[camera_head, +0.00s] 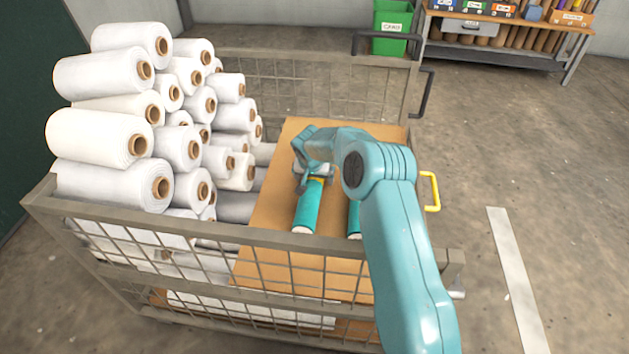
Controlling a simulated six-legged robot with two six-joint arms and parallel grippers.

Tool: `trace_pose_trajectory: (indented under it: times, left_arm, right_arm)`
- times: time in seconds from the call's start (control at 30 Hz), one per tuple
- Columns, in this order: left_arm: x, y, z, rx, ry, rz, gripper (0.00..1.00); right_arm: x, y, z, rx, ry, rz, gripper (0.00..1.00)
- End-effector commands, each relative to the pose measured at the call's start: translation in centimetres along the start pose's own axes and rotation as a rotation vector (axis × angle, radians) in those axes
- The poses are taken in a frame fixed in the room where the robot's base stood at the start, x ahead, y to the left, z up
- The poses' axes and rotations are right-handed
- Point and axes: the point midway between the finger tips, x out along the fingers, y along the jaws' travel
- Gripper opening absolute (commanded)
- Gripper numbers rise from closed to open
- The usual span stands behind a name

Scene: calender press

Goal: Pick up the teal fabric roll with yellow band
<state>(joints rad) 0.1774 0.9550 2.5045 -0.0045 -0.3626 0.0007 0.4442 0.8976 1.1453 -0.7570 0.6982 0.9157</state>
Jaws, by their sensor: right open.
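A teal fabric roll with a yellow band (308,207) lies on a brown board (270,208) inside a wire-mesh cart. Its near end is white, and the yellow band shows close to my gripper. My right gripper (314,178) is at the far part of this roll, open, with its fingers partly hidden by my own arm. I cannot tell whether the fingers touch the roll. A second teal roll (354,218) lies to the right, mostly hidden behind my right arm. My left gripper is not in view.
White rolls with brown cores (100,135) are stacked in the cart's left half. The cart's grey mesh wall (300,247) stands in front, and a yellow handle (432,190) is at right. A green bin (392,22) and a workbench (500,52) stand behind. The floor at right is clear.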

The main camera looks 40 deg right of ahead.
Motion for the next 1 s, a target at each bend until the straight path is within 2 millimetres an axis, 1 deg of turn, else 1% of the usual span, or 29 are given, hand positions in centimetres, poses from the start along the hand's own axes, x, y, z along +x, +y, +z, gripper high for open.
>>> trace_pose_trajectory:
  times: [0.2, 0.23, 0.27, 0.3, 0.37, 0.4, 0.43, 0.47, 0.67, 0.77, 0.87, 0.97, 1.0]
  left_arm:
    - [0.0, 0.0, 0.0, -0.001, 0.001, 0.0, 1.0]
    - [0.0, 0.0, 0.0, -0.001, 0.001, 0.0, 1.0]
    - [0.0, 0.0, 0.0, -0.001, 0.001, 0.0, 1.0]
    - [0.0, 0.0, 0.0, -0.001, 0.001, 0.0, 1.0]
    - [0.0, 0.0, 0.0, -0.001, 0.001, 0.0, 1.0]
    - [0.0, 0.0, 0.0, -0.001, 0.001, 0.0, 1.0]
    - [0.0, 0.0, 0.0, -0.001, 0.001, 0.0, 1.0]
    - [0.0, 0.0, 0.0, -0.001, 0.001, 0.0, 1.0]
    - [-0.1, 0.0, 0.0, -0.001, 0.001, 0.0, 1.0]
    - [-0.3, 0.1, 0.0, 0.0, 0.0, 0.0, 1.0]
    - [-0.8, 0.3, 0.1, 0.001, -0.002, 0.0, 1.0]
    - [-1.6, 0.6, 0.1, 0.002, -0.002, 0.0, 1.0]
    - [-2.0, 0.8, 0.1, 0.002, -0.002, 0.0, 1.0]
  right_arm:
    - [0.1, 0.0, -0.1, 0.0, 0.001, -0.001, 0.94]
    - [0.1, 0.0, -0.1, 0.0, 0.001, -0.001, 0.9]
    - [0.1, 0.0, -0.1, 0.0, 0.001, -0.001, 0.81]
    - [0.1, 0.0, -0.1, 0.0, 0.001, -0.001, 0.68]
    - [0.1, 0.0, -0.1, 0.0, 0.001, -0.001, 0.48]
    - [0.1, 0.0, -0.1, 0.0, 0.001, -0.001, 0.35]
    - [0.1, 0.0, -0.1, 0.0, 0.001, -0.001, 0.25]
    - [0.0, -0.1, -0.1, 0.0, 0.003, -0.002, 0.21]
    - [-0.1, -0.1, -0.2, 0.0, 0.003, -0.002, 0.2]
    - [-0.8, -0.1, -0.5, 0.001, 0.004, -0.002, 0.2]
    - [-2.5, -0.1, -1.2, 0.001, 0.006, -0.004, 0.2]
    - [-5.0, -0.1, -2.3, 0.001, 0.008, -0.005, 0.2]
    - [-6.2, -0.1, -2.8, 0.002, 0.007, -0.005, 0.2]
